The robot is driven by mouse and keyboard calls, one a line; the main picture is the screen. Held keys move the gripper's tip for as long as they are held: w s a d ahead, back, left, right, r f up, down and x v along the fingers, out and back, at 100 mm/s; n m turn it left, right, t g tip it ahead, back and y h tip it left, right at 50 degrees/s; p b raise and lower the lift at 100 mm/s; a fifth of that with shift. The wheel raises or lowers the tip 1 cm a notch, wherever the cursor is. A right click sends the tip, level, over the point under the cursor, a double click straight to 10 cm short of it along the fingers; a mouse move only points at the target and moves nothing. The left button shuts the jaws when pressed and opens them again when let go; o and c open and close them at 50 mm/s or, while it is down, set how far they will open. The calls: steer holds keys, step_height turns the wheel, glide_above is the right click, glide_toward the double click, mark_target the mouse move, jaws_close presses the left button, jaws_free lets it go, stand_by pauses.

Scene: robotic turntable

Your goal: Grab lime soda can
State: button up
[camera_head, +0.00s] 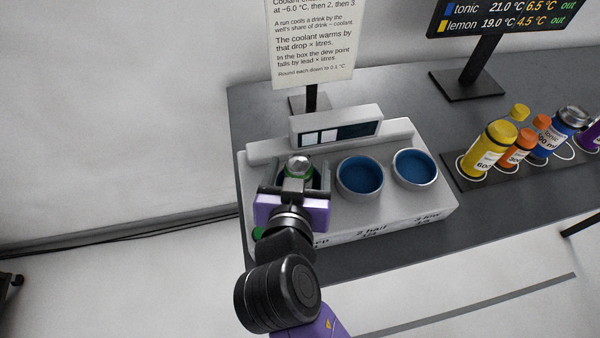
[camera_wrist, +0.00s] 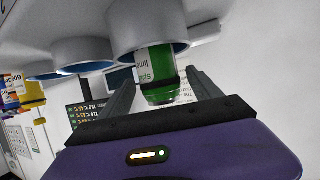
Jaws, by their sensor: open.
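The lime soda can (camera_head: 299,165) stands in the leftmost well of the grey cooling unit in the head view; its silver top and a green rim show. In the wrist view, which looks upside down, the green can (camera_wrist: 155,68) with a white label sticks out of the well's round rim (camera_wrist: 148,35). My gripper (camera_head: 297,180) is open around the can, one finger on each side. In the wrist view gaps show between the can and the fingers of my gripper (camera_wrist: 160,82). The can's lower part is hidden in the well.
The cooling unit (camera_head: 400,210) has two empty blue wells, the middle (camera_head: 360,177) and the right (camera_head: 415,168). A rack at right holds a yellow bottle (camera_head: 487,150), an orange one (camera_head: 517,147) and others. A sign (camera_head: 312,40) and a screen (camera_head: 490,17) stand behind.

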steer(key=shift+x, duration=1.55)
steer(key=shift+f, duration=0.1)
steer(key=shift+c, duration=0.2)
steer(key=shift+s, duration=0.1)
steer(key=c, duration=1.4)
jaws_close()
